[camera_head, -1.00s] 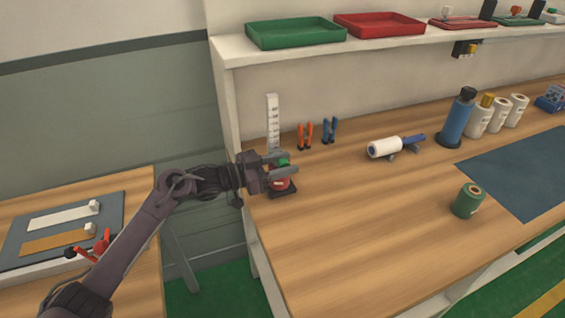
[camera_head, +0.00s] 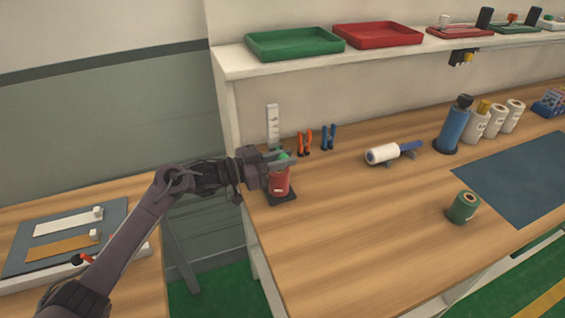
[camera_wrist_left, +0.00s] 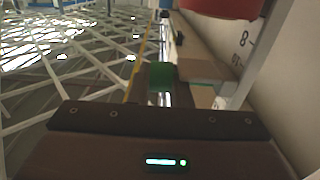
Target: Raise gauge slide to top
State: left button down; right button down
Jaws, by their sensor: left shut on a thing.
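The white gauge scale (camera_head: 272,124) stands upright at the left end of the bench, against the wall. A red cylinder (camera_head: 279,181) stands in front of it on a dark square base (camera_head: 283,198). My left gripper (camera_head: 286,158) is at the lower part of the scale, just above the cylinder. It is shut on a small green piece (camera_head: 283,154), which looks like the gauge slide and is mostly hidden by the fingers. In the left wrist view a green block (camera_wrist_left: 161,76) shows ahead of the palm, with the numbered scale (camera_wrist_left: 244,50) at right. My right gripper is not in view.
Orange pliers (camera_head: 304,143) and blue pliers (camera_head: 328,138) stand right of the scale. A white roller (camera_head: 383,153) lies farther right. A shelf with a green tray (camera_head: 295,43) and a red tray (camera_head: 377,35) overhangs the back.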

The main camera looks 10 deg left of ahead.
aim_at(282, 156)
pick_arm(q)
notch_tip(282, 156, up, 9)
jog(key=p, duration=0.4)
jog(key=shift+f, duration=0.1)
jog(key=c, duration=1.5)
grip_release()
jog(key=shift+c, duration=0.2)
jog(key=shift+o, duration=1.1)
jog(key=shift+f, duration=0.1)
